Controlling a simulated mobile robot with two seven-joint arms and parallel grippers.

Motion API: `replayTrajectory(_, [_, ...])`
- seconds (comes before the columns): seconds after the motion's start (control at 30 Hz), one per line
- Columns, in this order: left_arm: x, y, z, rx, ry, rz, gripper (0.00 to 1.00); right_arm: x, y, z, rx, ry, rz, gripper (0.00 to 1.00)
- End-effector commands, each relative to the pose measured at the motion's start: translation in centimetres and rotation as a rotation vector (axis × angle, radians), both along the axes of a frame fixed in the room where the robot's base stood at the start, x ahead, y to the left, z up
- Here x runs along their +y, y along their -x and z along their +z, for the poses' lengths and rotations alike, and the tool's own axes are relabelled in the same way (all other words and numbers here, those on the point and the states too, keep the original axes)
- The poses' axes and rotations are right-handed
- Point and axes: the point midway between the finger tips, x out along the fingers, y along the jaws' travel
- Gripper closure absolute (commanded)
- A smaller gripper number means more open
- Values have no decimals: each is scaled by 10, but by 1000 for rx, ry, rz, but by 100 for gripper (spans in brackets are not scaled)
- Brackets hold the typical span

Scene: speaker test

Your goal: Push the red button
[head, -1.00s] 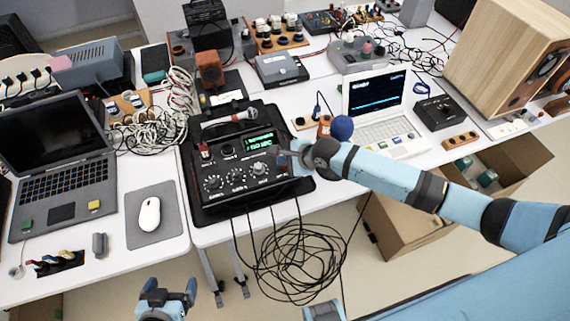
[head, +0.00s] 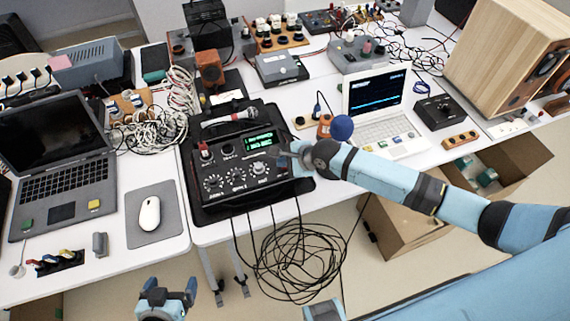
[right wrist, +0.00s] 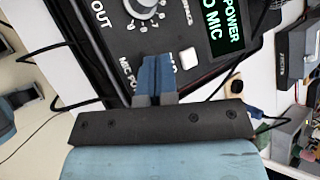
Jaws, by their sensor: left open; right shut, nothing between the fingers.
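A black audio box (head: 238,172) with several knobs and a lit green display (head: 259,139) lies on the table. A small red control (head: 204,149) stands at the upper left of its panel; I cannot tell if it is a button or a switch. My right gripper (head: 284,154) is shut and empty over the panel's right side, away from the red control. In the right wrist view its blue fingertips (right wrist: 157,62) are beside a whitish square button (right wrist: 188,57); contact is unclear. My left gripper (head: 167,292) is open and empty, low in front of the table.
A microphone (head: 230,118) lies along the box's back edge. A dark laptop (head: 58,160) and a mouse (head: 149,214) are to the left. A white laptop (head: 378,108) stands to the right. Black cables (head: 300,262) hang in front of the table.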

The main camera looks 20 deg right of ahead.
Motion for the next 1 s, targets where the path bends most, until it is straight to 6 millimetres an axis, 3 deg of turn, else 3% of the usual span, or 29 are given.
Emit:
replayTrajectory(0.33, [0,0,3,-1,0,0,7,0,0,1,0,-1,-1,100])
replayTrajectory(0.73, [0,-1,27,-3,1,0,7,0,0,18,2,-1,-1,100])
replayTrajectory(1.0, [0,-1,27,-4,1,0,7,0,0,17,0,-1,-1,100])
